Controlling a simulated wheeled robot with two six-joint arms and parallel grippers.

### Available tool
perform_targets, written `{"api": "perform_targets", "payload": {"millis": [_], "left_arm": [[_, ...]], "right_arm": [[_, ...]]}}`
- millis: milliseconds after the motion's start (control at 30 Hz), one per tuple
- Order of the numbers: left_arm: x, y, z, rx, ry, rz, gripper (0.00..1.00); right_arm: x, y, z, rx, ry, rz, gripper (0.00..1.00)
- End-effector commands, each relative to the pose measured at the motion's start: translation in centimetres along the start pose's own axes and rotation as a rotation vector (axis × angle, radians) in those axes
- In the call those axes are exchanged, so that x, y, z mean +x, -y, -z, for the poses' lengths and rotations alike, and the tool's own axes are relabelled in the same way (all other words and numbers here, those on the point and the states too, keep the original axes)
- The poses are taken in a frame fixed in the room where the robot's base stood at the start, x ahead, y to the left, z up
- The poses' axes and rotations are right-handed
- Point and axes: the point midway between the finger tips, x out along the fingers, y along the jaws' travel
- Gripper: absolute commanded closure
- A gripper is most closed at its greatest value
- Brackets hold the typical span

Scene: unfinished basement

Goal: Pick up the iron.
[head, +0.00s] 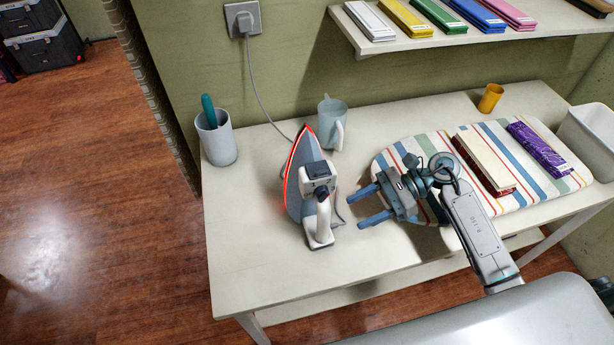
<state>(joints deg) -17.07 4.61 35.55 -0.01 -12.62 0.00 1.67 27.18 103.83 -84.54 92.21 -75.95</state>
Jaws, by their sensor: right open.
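The iron (316,205) stands upright on its heel on the white table (252,262). Its soleplate edge glows red on the left side, and its white handle faces right and toward me. A cord runs from it to a wall socket (243,19). My right gripper (357,209) is open and empty. Its two blue-grey fingers point left toward the iron's handle, with a small gap between them and it. My left gripper does not show.
A cup with a teal-handled tool (215,137), a pale mug (332,124) and a yellow cup (490,98) stand behind. The table's front left is clear.

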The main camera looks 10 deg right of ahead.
Motion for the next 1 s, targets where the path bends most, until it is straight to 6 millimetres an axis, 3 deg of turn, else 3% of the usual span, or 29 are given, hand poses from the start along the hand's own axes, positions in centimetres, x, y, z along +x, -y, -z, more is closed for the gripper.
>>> {"api": "perform_targets", "payload": {"millis": [167,500,800,1000], "left_arm": [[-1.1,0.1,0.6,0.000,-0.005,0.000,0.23],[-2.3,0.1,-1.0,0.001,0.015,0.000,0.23],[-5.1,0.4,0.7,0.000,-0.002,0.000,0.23],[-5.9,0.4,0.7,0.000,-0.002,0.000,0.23]], "right_arm": [[2.0,-0.1,-0.2,0.001,0.003,-0.006,0.48],[5.4,-0.1,-0.1,0.001,0.000,-0.005,0.48],[8.3,-0.4,-0.3,0.003,0.003,-0.005,0.48],[10.4,-0.4,0.1,0.002,0.001,-0.004,0.48]]}}
